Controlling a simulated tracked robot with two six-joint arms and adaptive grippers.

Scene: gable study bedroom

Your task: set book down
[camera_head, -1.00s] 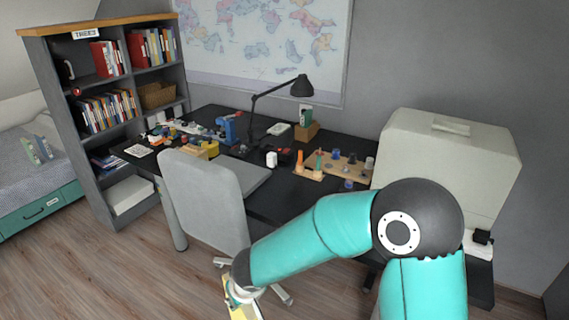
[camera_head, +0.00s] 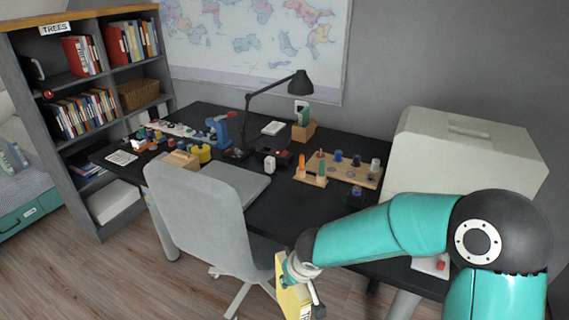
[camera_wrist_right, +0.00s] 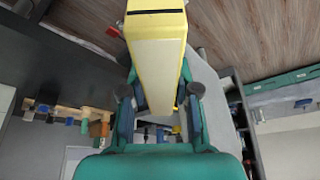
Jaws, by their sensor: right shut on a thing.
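My right gripper (camera_head: 304,272) is shut on a yellow book (camera_head: 291,299) in front of the desk, just right of the grey chair. The book hangs below the gripper, partly cut off by the lower picture edge. In the right wrist view the yellow book (camera_wrist_right: 157,62) stands between the two fingers of my right gripper (camera_wrist_right: 160,95), its spine or edge toward the camera. My left gripper is not in view.
The black desk (camera_head: 270,212) holds a lamp (camera_head: 300,84), wooden pegboard (camera_head: 345,172), a white case (camera_head: 467,160) and several small items. A grey chair (camera_head: 200,212) stands before it. A shelf (camera_head: 92,120) with books and a basket (camera_head: 138,93) is at left.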

